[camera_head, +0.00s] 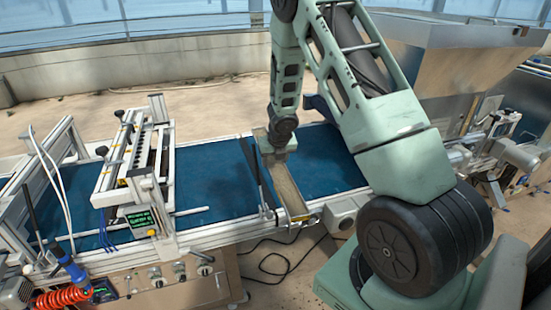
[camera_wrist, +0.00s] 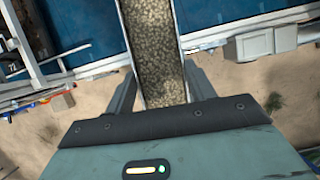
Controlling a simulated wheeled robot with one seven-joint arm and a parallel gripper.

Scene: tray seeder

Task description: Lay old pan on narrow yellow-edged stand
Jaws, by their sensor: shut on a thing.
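A long narrow metal pan (camera_head: 288,194) filled with brown granular matter reaches across the blue conveyor in the head view. My gripper (camera_head: 280,148) is above its far part. In the wrist view the pan (camera_wrist: 153,45) runs between the two fingers of my gripper (camera_wrist: 161,82), which are shut on its sides. I cannot tell whether the pan rests on the belt or hangs just above it. Small yellow marks show by its near end, but I cannot clearly make out a narrow yellow-edged stand.
The blue belt (camera_head: 205,180) runs left and right of the pan. A white-framed machine (camera_head: 135,165) with a green display stands over the belt at left. A large metal hopper (camera_head: 455,70) is at right. Cables lie on the floor below.

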